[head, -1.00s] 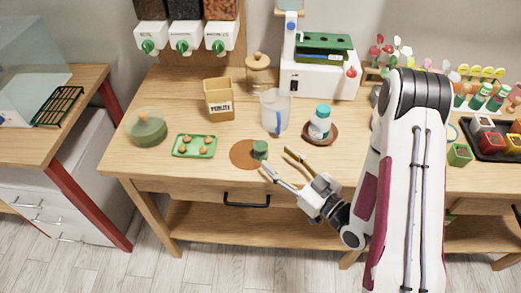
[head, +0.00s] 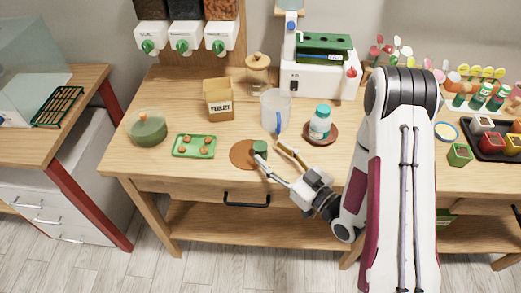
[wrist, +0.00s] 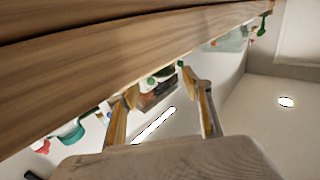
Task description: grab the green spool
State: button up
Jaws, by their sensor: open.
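In the wrist view both fingers of my gripper (wrist: 160,84) show apart. I cannot make out the spool for sure there.
A clear jug (head: 275,112) with a blue handle stands behind the spool. A white bottle (head: 320,122) on a brown saucer (head: 333,138) is behind and right of my gripper. A green tray (head: 194,154) with several small brown items lies left of the mat. The table's front edge is close.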

aim_at(265, 151)
jog(key=shift+s+a+x, duration=0.1)
jog(key=shift+a+x, duration=0.05)
jog(key=shift+x, duration=0.6)
jog(key=shift+s+a+x, duration=0.1)
jog(key=shift+s+x, duration=0.05)
jog(key=shift+x, duration=1.7)
jog(key=c, duration=1.2)
